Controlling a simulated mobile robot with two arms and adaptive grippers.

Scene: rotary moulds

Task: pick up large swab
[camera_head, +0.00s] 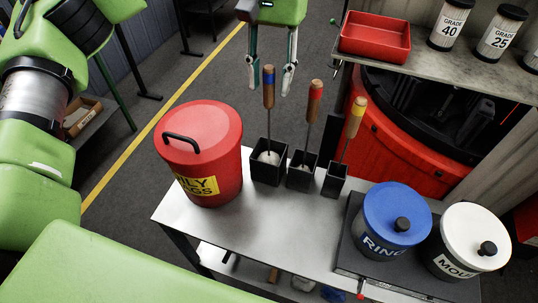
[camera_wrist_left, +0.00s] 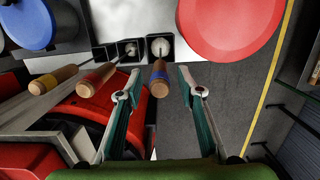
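Three swabs with wooden handles stand in black square holders on the grey table. The leftmost, with a blue band (camera_head: 269,88), leans in the largest holder (camera_head: 265,172); a red-banded swab (camera_head: 314,97) and a yellow-banded swab (camera_head: 355,118) stand to its right. My left gripper (camera_head: 269,88) is open and empty, pointing down around the blue-banded handle's top in the picture. In the left wrist view, the blue-banded handle (camera_wrist_left: 159,78) shows between the spread fingertips (camera_wrist_left: 159,95), with gaps on both sides. I cannot tell the exact depth. My right gripper is not in view.
A red lidded bin (camera_head: 213,165) stands left of the holders. A blue-lidded pot (camera_head: 396,215) and a white-lidded pot (camera_head: 470,240) stand at the right. Behind are a shelf with a red tray (camera_head: 375,37) and a red machine (camera_head: 425,150). Open floor lies behind the bin.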

